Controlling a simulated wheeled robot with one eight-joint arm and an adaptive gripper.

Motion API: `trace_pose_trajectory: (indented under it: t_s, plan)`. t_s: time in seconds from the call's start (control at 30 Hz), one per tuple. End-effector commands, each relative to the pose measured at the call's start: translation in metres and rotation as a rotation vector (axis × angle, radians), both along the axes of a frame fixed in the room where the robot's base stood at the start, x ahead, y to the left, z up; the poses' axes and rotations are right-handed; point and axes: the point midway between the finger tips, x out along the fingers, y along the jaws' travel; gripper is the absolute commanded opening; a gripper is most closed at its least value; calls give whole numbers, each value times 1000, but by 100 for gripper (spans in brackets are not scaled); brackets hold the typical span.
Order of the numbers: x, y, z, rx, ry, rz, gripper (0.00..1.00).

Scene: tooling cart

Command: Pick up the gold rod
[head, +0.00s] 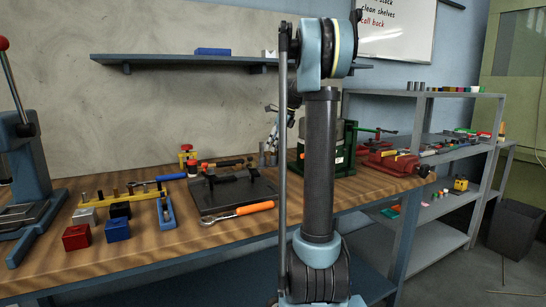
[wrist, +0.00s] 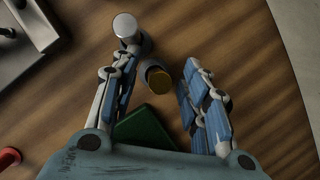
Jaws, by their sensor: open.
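The gold rod (wrist: 160,78) stands between my gripper's spread fingers in the wrist view, seen nearly end-on with its gold round face showing. My gripper (wrist: 162,66) is open and holds nothing. A silver rod (wrist: 126,27) stands just beyond the left fingertip. In the head view my gripper (head: 272,130) is small and partly hidden behind my arm, above the back of the wooden bench. I cannot make out the gold rod clearly there.
A dark plate with clamps (head: 235,192) lies left of the gripper on the bench. A green machine (head: 344,150) stands close on the right; a green part (wrist: 146,128) shows below the fingers. An orange-handled wrench (head: 254,208) lies at the front.

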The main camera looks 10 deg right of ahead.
Motion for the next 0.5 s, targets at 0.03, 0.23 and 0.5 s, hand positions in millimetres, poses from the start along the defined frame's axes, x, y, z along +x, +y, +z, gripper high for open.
trace_pose_trajectory:
  t_s: [0.03,0.23,0.5]
  plan:
    - [1,1,-3,0,0,1,42]
    - [1,3,-6,0,0,0,42]
    - [1,3,-6,0,0,0,3]
